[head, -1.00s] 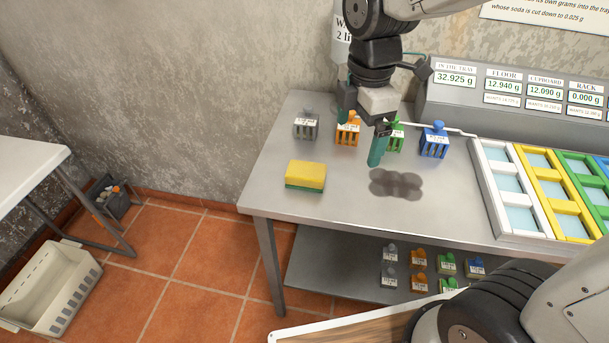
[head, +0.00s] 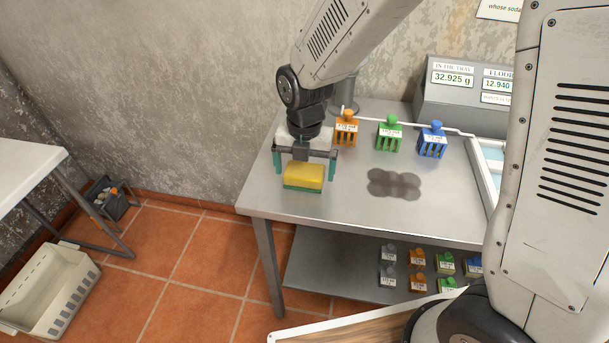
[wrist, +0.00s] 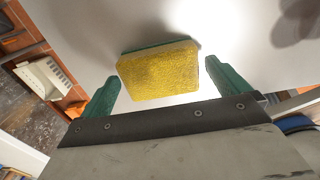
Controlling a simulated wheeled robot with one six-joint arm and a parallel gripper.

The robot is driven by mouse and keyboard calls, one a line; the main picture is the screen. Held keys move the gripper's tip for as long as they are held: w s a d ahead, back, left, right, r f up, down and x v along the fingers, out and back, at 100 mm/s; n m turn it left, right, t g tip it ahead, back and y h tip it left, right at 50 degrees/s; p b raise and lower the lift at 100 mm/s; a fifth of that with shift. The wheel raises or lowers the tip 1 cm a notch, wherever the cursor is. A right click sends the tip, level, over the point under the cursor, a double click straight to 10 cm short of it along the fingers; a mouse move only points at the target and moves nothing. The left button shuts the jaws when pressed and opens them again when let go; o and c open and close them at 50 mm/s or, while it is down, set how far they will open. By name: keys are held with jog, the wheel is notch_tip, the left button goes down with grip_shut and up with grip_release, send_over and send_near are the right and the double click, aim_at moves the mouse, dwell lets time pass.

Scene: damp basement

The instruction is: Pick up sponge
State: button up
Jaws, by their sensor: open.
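The sponge (head: 304,174), yellow on top and green below, lies flat on the left end of the metal table (head: 350,212). My gripper (head: 305,170) is open above and just behind it, with its green fingers spread wider than the sponge. In the wrist view the sponge (wrist: 160,72) shows ahead of and between the two fingertips of my gripper (wrist: 165,82), with a gap on each side. I see no contact between them.
Orange (head: 346,130), green (head: 390,134) and blue (head: 433,140) caged weights stand behind and to the right. A dark wet patch (head: 394,184) lies right of the sponge. A grey display box (head: 440,100) stands at the back. The table's front left is clear.

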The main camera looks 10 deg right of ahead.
jog(key=shift+f, duration=0.6)
jog(key=c, duration=1)
jog(key=shift+r, duration=0.1)
